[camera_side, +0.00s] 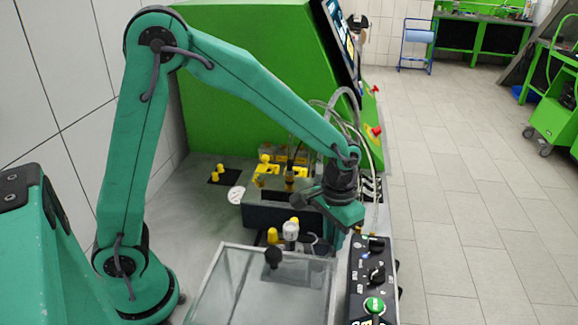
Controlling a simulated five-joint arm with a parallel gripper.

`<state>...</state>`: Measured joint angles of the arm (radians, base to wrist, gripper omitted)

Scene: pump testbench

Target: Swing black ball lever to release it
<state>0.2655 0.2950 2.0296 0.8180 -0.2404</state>
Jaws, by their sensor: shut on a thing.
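My gripper (334,238) is teal and hangs at the end of my arm, in the middle of the view, just left of the black control panel. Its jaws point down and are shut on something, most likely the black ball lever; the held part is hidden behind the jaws. A small dark round part (296,200) shows at the left of the gripper body; I cannot tell whether it belongs to the lever. A separate black knob (273,257) stands at the back edge of the clear-topped box, apart from my gripper.
The clear-topped box (235,290) is in front. The black control panel (361,275) with a green button (374,306) is at right. A white gauge (290,231), yellow caps (272,236) and hoses (345,110) crowd the gripper. The green cabinet (250,60) stands behind.

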